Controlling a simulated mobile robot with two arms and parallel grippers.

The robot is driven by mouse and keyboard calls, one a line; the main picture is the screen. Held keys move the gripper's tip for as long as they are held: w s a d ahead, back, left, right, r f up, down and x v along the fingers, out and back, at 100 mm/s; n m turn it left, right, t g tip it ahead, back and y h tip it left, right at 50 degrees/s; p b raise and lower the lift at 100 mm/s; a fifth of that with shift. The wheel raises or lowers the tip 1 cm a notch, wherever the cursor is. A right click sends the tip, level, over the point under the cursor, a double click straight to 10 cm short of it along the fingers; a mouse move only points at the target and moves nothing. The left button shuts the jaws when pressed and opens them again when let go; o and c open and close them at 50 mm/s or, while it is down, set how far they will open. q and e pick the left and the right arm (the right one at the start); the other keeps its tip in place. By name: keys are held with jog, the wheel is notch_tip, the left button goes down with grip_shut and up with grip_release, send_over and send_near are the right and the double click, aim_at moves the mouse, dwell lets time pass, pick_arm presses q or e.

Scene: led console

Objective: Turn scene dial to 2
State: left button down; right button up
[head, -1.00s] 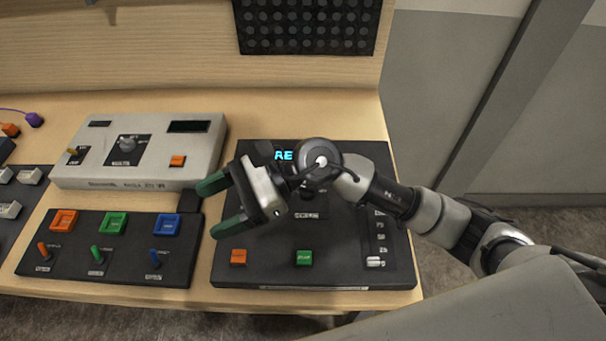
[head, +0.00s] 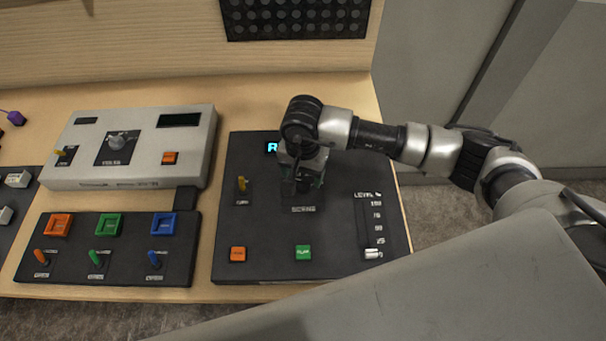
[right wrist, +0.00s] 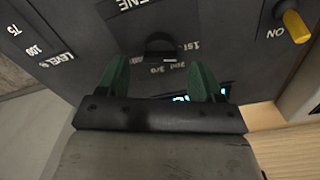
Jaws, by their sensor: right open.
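The black console panel (head: 265,215) has a "SCENE" label in its middle. The scene dial (right wrist: 160,46) is a dark round knob in the right wrist view, with 1st, 2nd and 3rd marks along its edge. Which mark it points to is unclear. In the head view the dial is hidden under my right gripper (head: 302,186). That gripper points down over the panel. Its two green fingers are apart in the right wrist view (right wrist: 159,64), one on each side of the dial's column, with nothing seen between them. My left gripper is not in view.
A yellow toggle (head: 242,184) stands just left of my right gripper. A level slider (head: 373,253) is at the right. Orange (head: 238,254) and green (head: 303,252) buttons lie in front. A cyan display (head: 272,147) is mostly covered. A grey console (head: 80,170) stands left.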

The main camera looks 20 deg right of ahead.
aim_at(303, 180)
jog(key=shift+f+p, duration=0.3)
jog(key=shift+f, duration=1.4)
jog(key=c, duration=0.9)
jog(key=shift+f+m+b, duration=0.2)
jog(key=shift+m+b, duration=0.7)
jog(key=shift+b, duration=0.25)
jog(key=m+b, duration=0.3)
jog(key=shift+b, duration=0.35)
jog(key=m+b, duration=0.2)
jog(key=m, duration=0.1)
jog(key=shift+b, duration=0.35)
jog(key=shift+r+m+b, duration=0.15)
jog(key=shift+m+b, duration=0.45)
jog(key=shift+m, duration=0.3)
jog(key=shift+r, duration=0.1)
